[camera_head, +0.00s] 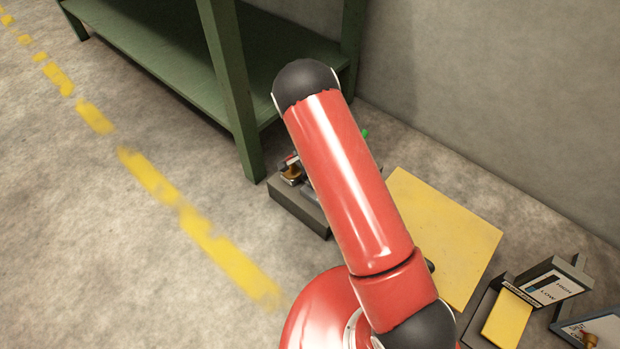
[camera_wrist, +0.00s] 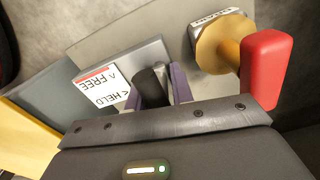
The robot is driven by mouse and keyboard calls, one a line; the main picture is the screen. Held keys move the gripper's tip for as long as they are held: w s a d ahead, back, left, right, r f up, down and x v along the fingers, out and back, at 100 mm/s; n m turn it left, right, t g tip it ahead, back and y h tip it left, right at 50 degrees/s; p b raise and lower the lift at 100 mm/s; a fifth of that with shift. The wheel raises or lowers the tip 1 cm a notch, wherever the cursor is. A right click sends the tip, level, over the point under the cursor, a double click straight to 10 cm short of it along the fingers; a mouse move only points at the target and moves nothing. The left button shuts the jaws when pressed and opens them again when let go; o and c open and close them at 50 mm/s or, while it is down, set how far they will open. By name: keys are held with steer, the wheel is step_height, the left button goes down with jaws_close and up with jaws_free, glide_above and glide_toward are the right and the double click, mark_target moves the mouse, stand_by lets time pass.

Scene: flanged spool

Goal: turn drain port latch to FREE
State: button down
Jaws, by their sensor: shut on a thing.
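In the wrist view, my gripper (camera_wrist: 160,84) has purple fingers on both sides of a small dark latch (camera_wrist: 150,88) and is shut on it. The latch stands on a grey plate beside a white label (camera_wrist: 99,90). The label is upside down in this view and reads FREE, with a red edge, and HELD. Which marking the latch points to cannot be told, as the fingers and gripper body cover part of it. In the head view, my red arm hides my gripper and the latch.
A brass valve (camera_wrist: 222,45) with a red handle (camera_wrist: 266,70) stands close right of my gripper. In the head view are a grey box (camera_head: 300,208), a green shelf (camera_head: 240,100), a yellow panel (camera_head: 440,235) and a HIGH/LOW sign (camera_head: 553,286). Open floor lies left.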

steer(key=c, duration=1.3)
jaws_free()
steer(key=shift+r+p, duration=0.6)
steer(key=shift+r, duration=3.35)
